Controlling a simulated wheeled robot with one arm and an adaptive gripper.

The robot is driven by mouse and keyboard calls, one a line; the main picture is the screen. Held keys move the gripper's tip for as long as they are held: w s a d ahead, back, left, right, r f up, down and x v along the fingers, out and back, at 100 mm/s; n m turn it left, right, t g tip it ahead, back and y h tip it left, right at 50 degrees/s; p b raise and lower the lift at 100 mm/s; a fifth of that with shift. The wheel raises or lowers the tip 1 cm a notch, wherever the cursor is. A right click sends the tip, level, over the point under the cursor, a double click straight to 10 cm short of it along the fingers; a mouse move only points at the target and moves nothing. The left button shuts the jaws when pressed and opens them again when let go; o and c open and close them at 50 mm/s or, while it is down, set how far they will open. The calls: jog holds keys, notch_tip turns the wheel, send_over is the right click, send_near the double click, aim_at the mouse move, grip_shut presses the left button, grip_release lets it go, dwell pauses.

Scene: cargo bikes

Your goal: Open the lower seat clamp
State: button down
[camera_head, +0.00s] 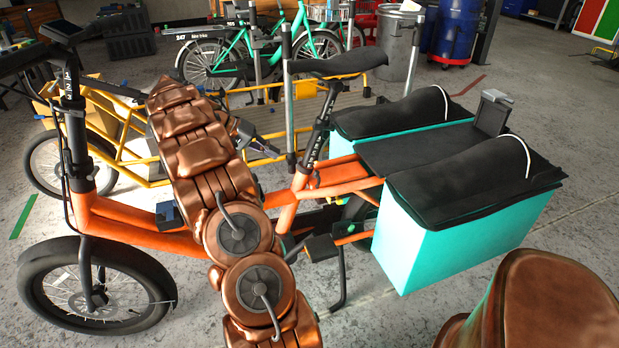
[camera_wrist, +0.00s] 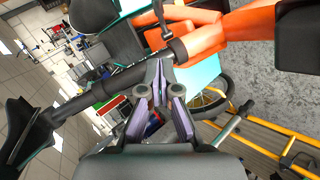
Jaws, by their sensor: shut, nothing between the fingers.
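The orange cargo bike (camera_head: 150,232) stands upright with its black saddle (camera_head: 335,63) on a dark seat post (camera_head: 322,120). The post enters the orange frame near the lower seat clamp (camera_head: 307,167), which is small and unclear in the head view. In the wrist view a dark collar (camera_wrist: 180,50) sits where the post (camera_wrist: 105,88) meets the frame, and a thin dark lever-like piece (camera_wrist: 162,22) extends above it. My gripper (camera_head: 275,147) is beside the post. In the wrist view my gripper (camera_wrist: 159,64) is shut and empty, fingertips close to the collar; contact is unclear.
Turquoise panniers (camera_head: 440,235) with black covers hang at the bike's rear. A yellow cargo bike (camera_head: 130,140) stands close behind, with a grey vertical post (camera_head: 289,90). A brown rounded object (camera_head: 550,305) fills the bottom right. Concrete floor lies open at right.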

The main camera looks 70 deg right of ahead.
aim_at(319, 182)
jog(key=shift+m, duration=0.3)
jog(key=x, duration=0.3)
jog(key=b+x, duration=0.1)
jog(key=x, duration=0.7)
jog(key=shift+s+d+r, duration=0.1)
jog(key=shift+s+d, duration=0.05)
jog(key=shift+d, duration=0.25)
jog(key=shift+s+a+f+b, duration=0.3)
jog(key=shift+s+a+f, duration=0.1)
jog(key=shift+s+f, duration=0.2)
jog(key=shift+s+a+f+b, duration=0.25)
jog(key=shift+s+a+f, duration=0.2)
jog(key=shift+s, duration=0.2)
jog(key=shift+s+f+n+t+h+b, duration=0.15)
jog(key=shift+s+n+t+h+b, duration=0.3)
jog(key=shift+b, duration=0.6)
jog(key=n+t+h+b, duration=0.1)
jog(key=b, duration=0.1)
jog(key=s+n+t+h+b, duration=0.1)
jog(key=b, duration=0.2)
jog(key=shift+s+f+n+h+b, duration=0.3)
jog(key=shift+s+f+n+h, duration=0.05)
jog(key=n+t+h+b, duration=0.1)
jog(key=t+b, duration=0.1)
jog(key=s+d+n+t+h+b, duration=0.1)
jog(key=n+b, duration=0.1)
jog(key=b, duration=0.1)
jog(key=shift+s+f+t, duration=0.1)
jog(key=shift+s+t, duration=0.1)
jog(key=shift+t, duration=0.15)
